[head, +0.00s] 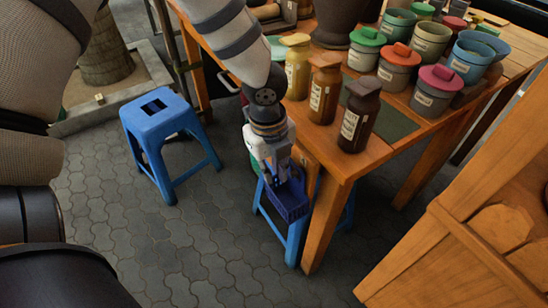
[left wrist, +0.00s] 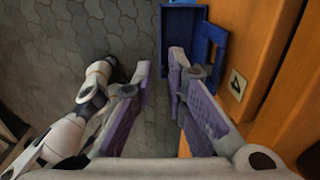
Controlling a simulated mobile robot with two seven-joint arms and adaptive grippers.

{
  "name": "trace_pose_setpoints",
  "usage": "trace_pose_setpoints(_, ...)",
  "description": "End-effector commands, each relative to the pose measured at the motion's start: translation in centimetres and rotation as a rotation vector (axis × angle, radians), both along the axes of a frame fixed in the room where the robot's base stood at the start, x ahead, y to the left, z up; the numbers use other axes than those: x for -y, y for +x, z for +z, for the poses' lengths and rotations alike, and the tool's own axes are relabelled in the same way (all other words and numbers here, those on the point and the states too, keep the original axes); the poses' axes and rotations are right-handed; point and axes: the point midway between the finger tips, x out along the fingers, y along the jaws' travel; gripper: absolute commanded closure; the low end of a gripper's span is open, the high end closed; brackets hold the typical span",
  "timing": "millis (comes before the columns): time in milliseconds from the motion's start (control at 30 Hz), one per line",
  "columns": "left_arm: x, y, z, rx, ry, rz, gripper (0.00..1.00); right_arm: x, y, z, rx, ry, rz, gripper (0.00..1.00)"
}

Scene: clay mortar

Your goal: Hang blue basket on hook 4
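The dark blue basket (head: 291,204) is below my left gripper (head: 277,172), by the table's corner leg. In the left wrist view the basket (left wrist: 182,20) shows from above, with its handle frame (left wrist: 222,47) on the right. The left gripper (left wrist: 159,72) is open there, with a gap between its purple pads. The right pad overlaps the basket's near end, and the left pad is over the floor. I cannot tell whether either touches it. A small marked plate (left wrist: 237,85) is on the orange wood; its mark is unreadable and no hook is clear.
A wooden table (head: 402,150) holds brown bottles (head: 324,92) and several paint pots (head: 436,90). One blue stool (head: 160,115) stands on the left. Another blue stool (head: 291,245) is behind the table leg.

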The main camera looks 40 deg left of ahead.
Motion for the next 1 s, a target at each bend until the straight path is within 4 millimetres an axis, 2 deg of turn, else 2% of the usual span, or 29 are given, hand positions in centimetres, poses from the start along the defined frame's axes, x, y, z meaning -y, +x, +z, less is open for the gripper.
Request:
trace_pose_setpoints(33,0.0,-0.2,-1.4,-0.01,0.001,-0.001,0.87,0.0,-0.4,-0.4,-0.014,0.0,0.0,0.6)
trace_pose_setpoints(200,0.1,0.0,-4.9,-0.012,0.002,-0.001,0.87,0.0,-1.2,-1.2,-0.039,0.0,0.001,0.6)
trace_pose_setpoints(500,0.2,0.4,-9.8,-0.006,0.0,0.0,0.87,0.0,-1.9,-2.0,-0.064,-0.001,0.002,0.6)
trace_pose_setpoints(700,0.3,0.6,-10.9,-0.003,-0.001,0.0,0.87,0.0,-2.0,-2.1,-0.066,-0.001,0.003,0.6)
trace_pose_setpoints(967,0.3,0.6,-10.9,-0.002,-0.001,0.0,0.87,0.0,-2.0,-2.1,-0.066,-0.001,0.003,0.6)
trace_pose_setpoints(1000,0.3,0.6,-10.9,-0.002,-0.001,0.0,0.96,0.0,-2.0,-2.1,-0.066,-0.001,0.003,0.6)
